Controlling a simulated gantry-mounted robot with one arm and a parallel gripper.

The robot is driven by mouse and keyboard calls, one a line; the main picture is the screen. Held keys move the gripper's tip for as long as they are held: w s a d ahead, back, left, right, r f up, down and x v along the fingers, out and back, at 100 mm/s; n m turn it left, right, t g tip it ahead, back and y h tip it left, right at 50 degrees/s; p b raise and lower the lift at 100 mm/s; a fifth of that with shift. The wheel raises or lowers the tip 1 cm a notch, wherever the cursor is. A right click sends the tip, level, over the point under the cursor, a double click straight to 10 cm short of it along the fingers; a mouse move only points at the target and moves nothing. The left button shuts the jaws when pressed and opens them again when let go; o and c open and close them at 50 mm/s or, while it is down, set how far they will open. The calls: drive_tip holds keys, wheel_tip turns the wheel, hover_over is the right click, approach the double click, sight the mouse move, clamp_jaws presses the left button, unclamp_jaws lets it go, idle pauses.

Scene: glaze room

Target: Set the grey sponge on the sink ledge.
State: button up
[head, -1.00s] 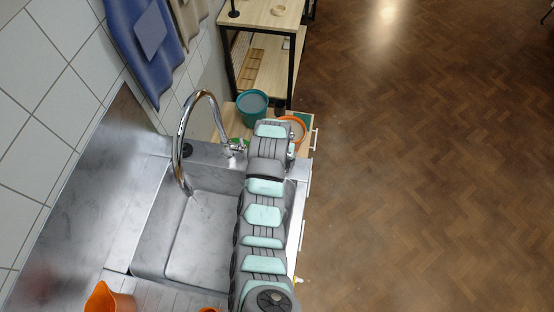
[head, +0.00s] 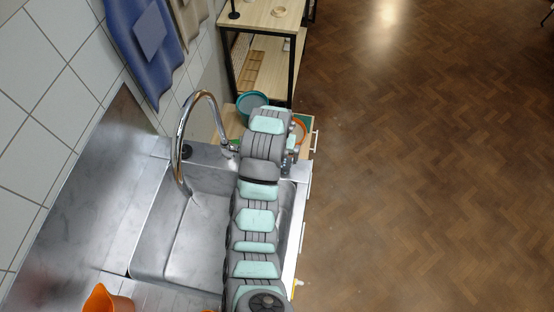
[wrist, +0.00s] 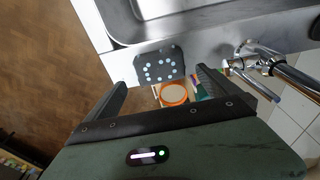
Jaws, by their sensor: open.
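The grey sponge (wrist: 158,65), a dark block with pale spots on its face, shows in the wrist view at the sink's metal ledge (wrist: 215,48). It covers part of the ledge; I cannot tell whether it overhangs the edge. My gripper (wrist: 160,80) is open, its two dark fingers on either side of the sponge with visible gaps. The sink basin (wrist: 180,15) lies just beyond the ledge. In the head view my arm hides the sponge and gripper, while the sink basin (head: 190,235) shows to the arm's left.
The chrome faucet (head: 182,140) arches over the basin, and its base (wrist: 262,62) stands right of the sponge. A teal bucket (head: 250,103) and an orange-rimmed container (head: 301,130) stand on the cabinet behind the sink. An orange container (head: 105,303) is at the near left.

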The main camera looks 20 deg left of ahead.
drive_tip(key=r, duration=0.1)
drive_tip(key=r+p, duration=0.1)
drive_tip(key=r, duration=0.1)
drive_tip(key=r+p, duration=0.1)
drive_tip(key=r, duration=0.1)
drive_tip(key=shift+s+r, duration=0.1)
drive_tip(key=shift+s, duration=0.3)
